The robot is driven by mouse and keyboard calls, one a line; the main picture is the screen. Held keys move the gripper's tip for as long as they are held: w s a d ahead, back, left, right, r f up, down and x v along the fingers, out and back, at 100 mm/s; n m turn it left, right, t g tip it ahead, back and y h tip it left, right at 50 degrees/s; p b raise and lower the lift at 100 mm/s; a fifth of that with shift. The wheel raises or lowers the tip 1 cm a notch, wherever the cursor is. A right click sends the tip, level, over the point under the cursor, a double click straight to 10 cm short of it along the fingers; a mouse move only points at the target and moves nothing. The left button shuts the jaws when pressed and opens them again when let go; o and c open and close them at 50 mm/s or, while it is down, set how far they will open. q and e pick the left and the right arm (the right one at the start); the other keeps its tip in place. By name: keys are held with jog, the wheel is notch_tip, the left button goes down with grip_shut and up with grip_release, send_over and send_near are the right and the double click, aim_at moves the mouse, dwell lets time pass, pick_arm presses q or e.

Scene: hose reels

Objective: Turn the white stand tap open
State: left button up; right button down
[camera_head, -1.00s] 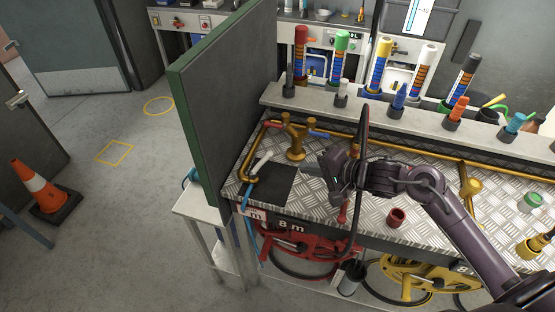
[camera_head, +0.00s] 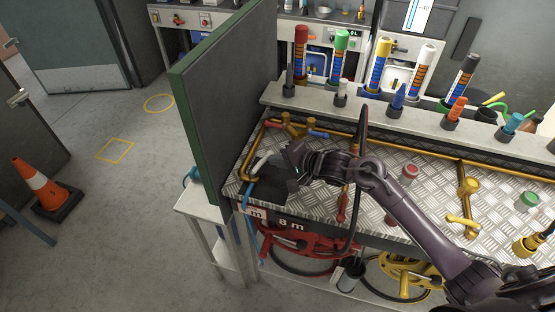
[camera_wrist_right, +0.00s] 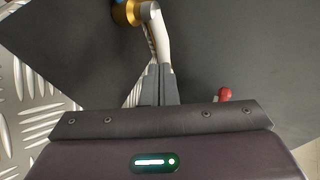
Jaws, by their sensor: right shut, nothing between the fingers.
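The white stand tap is a white lever (camera_head: 260,163) on brass pipework at the left end of the bench. In the right wrist view the white lever (camera_wrist_right: 161,42) curves down from a gold fitting (camera_wrist_right: 127,13). My right gripper (camera_wrist_right: 159,72) is shut, with its fingertips at the lower part of the lever. Nothing is clasped between them; I cannot tell whether they touch the lever. In the head view my right gripper (camera_head: 283,165) is just right of the lever, above a dark mat, and partly hides the brass pipework. My left gripper is not in view.
A dark upright panel with a green edge (camera_head: 186,130) stands close on the left. A brass pipe (camera_head: 400,152) runs along the bench. A dark hose (camera_head: 361,135) loops behind my arm. Red (camera_head: 300,240) and yellow reels (camera_head: 405,275) hang below.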

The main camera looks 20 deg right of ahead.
jog(key=shift+w+r+n+g+y+p, duration=0.2)
jog(key=shift+w+n+g+y+p, duration=0.25)
jog(key=shift+w+n+p, duration=0.2)
jog(key=shift+w+a+f+n+g+y, duration=0.1)
jog(key=shift+w+n+g+y, duration=0.2)
jog(key=shift+n+g+y, duration=0.3)
jog(key=shift+w+a+p, duration=0.2)
jog(key=shift+w+p, duration=0.15)
jog(key=shift+p, duration=0.35)
jog(key=shift+f, duration=0.1)
jog(key=shift+d, duration=0.1)
